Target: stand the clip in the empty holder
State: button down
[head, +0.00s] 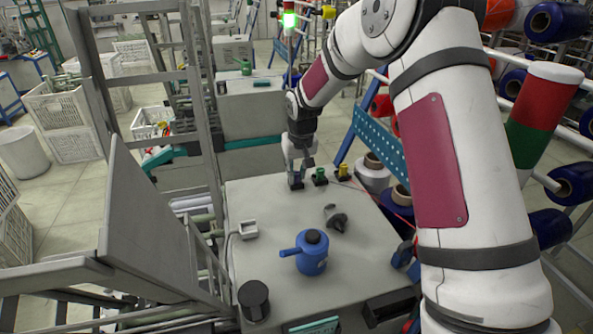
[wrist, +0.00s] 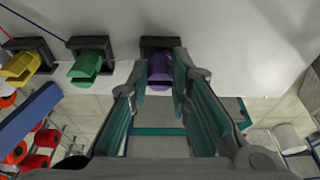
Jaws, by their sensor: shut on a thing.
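My gripper (head: 297,165) is at the back edge of the grey table top, at the leftmost of three black holders (head: 297,184). In the wrist view my gripper (wrist: 161,82) has its teal finger pads on either side of a purple clip (wrist: 159,70) and is shut on it. The purple clip is at the black holder (wrist: 160,43); whether it is fully seated I cannot tell. A green clip (wrist: 90,65) and a yellow clip (wrist: 20,65) stand in the other two holders. They also show in the head view, green (head: 320,173) and yellow (head: 343,169).
A spool rack (head: 540,180) rises at right. A grey frame (head: 150,215) stands at left.

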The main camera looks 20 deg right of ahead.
jog(key=c, duration=1.4)
grip_release()
jog(key=shift+r, duration=0.15)
jog(key=s+r, duration=0.6)
jog(key=r, duration=0.4)
jog(key=s+r, duration=0.5)
jog(key=r, duration=0.4)
jog(key=s+r+t, duration=0.1)
jog(key=s, duration=1.3)
jog(key=s+r+t, duration=0.1)
jog(key=s+r, duration=0.1)
jog(key=s, duration=1.2)
jog(key=shift+s+r+t, duration=0.2)
jog(key=shift+r+t, duration=0.05)
jog(key=shift+t, duration=0.05)
